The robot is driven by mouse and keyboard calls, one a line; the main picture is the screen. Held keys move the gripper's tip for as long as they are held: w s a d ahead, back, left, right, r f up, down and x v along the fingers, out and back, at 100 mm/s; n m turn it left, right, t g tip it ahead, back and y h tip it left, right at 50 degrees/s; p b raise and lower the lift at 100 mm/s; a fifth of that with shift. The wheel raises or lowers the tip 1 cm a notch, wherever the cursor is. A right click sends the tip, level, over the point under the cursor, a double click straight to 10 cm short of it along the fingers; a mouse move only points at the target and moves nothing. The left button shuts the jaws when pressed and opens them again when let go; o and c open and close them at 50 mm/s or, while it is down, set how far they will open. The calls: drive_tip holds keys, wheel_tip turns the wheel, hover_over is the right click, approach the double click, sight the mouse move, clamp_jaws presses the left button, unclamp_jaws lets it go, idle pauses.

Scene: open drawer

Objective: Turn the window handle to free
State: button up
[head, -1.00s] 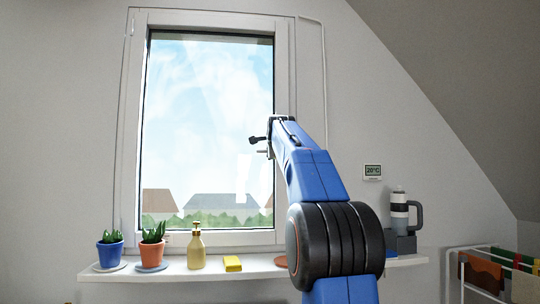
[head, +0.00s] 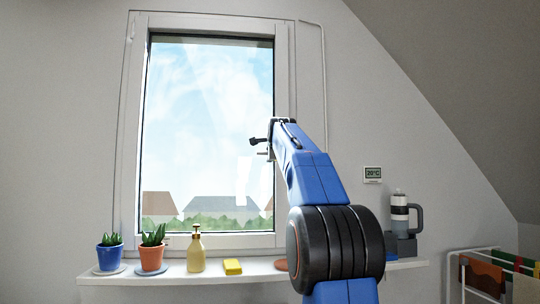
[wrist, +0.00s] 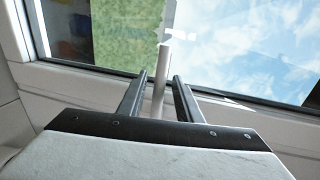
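The window handle (wrist: 161,80) is a pale, slim bar in the wrist view. It stands between the two dark fingers of my gripper (wrist: 160,77), with a gap visible on both sides. The fingers are apart and do not appear to press on it. In the head view my gripper (head: 262,148) is at the right side of the window frame (head: 283,70), about mid-height. There the handle is hidden behind my arm or too small to make out. The window sash looks shut in its frame.
A sill (head: 215,271) below the window holds a blue pot (head: 110,257), an orange pot (head: 152,257), a soap bottle (head: 196,253), a yellow sponge (head: 233,267) and a flask (head: 399,212). A drying rack (head: 462,275) stands at lower right. The ceiling slopes down at right.

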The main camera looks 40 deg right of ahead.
drive_tip(key=v, duration=1.7)
drive_tip(key=shift+s+a, duration=0.15)
drive_tip(key=s+a+f+n+g+y, duration=0.1)
drive_tip(key=s+a+f+n+y, duration=0.2)
drive_tip(key=a+f, duration=0.55)
drive_tip(key=s+a+f+n+g+y, duration=0.15)
drive_tip(key=a+f+n, duration=0.35)
drive_tip(key=f, duration=0.7)
drive_tip(key=s+a+f+n+g+y, duration=0.1)
drive_tip(key=s+a+f+n, duration=0.3)
drive_tip(key=a+f, duration=0.45)
drive_tip(key=s+a+f+n+g+y, duration=0.1)
drive_tip(key=s+a+f+n, duration=0.2)
drive_tip(key=s+f, duration=0.4)
drive_tip(key=s+a+f+n+g, duration=0.2)
drive_tip(key=s+a+f+n, duration=0.2)
drive_tip(key=f, duration=1.1)
drive_tip(key=s+a+f+n+g+y, duration=0.1)
drive_tip(key=s+a+f+n, duration=0.3)
drive_tip(key=s+f, duration=0.6)
wheel_tip(320, 180, down, 2)
drive_tip(key=shift+s+f+n+g+y, duration=0.1)
drive_tip(key=shift+s+n+g+y, duration=0.2)
drive_tip(key=shift+n+g, duration=0.45)
